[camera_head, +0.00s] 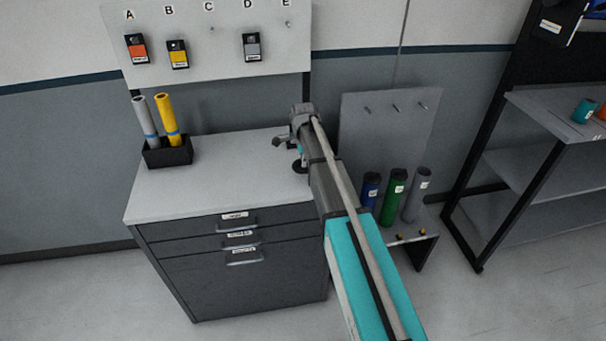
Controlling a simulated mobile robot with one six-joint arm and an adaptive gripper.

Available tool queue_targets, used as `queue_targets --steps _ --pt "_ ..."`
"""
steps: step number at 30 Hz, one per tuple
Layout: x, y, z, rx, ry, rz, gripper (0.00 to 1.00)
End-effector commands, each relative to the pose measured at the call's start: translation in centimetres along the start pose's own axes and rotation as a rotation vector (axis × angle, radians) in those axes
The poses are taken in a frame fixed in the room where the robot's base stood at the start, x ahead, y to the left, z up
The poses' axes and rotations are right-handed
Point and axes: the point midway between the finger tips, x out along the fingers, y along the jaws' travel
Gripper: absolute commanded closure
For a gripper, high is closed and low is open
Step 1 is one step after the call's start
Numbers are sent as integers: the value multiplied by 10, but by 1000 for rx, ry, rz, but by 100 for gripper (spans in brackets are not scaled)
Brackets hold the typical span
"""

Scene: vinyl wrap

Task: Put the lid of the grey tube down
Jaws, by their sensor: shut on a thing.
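The grey tube (416,198) stands upright on a low bench at the right, and its top looks bare of a black cap. My gripper (298,159) is at the end of my arm, over the right back part of the cabinet top (220,177). It is shut on a small dark round piece, which appears to be the lid (299,168). The lid is close to the cabinet top; I cannot tell whether it touches. My arm partly hides the gripper fingers.
A blue tube (370,192) and a green tube (393,198), both dark-capped, stand left of the grey tube. A black holder (168,154) with two rolls sits at the cabinet's left. The cabinet top's middle is clear. A shelf rack (520,170) stands right.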

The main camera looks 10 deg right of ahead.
Motion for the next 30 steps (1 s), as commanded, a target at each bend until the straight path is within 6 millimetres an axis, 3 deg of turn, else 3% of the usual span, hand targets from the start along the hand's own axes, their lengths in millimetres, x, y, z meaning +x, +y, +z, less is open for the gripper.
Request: queue_targets --steps 17,30 --pt "7 -4 4 -1 0 0 100" --pt "40 -10 9 -2 0 0 100"
